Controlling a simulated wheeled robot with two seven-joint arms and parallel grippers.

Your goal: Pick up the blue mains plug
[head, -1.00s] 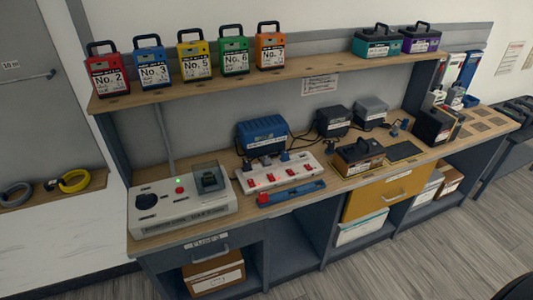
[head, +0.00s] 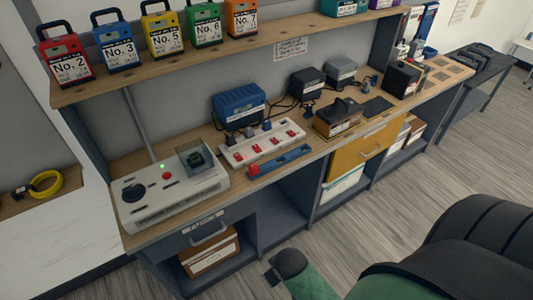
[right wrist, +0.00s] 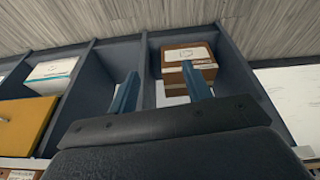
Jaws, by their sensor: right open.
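The white power strip (head: 262,146) lies on the bench in the head view, with several small plugs in a row along its back side. A bluish-grey plug (head: 266,126) sits at the strip's back; the plugs are too small for me to tell surely which is the blue one. A blue charger box (head: 239,106) stands just behind them. My right gripper (right wrist: 161,88) is open and empty in the right wrist view, in front of the lower shelves and away from the plugs. My left gripper is not in view.
A grey tester box (head: 170,192) stands left of the strip. A blue tray (head: 280,162) with a red part lies in front. A dark battery (head: 338,118) stands to the right. A shelf (head: 250,40) overhangs behind. A black and green shape, possibly mine, fills the lower right.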

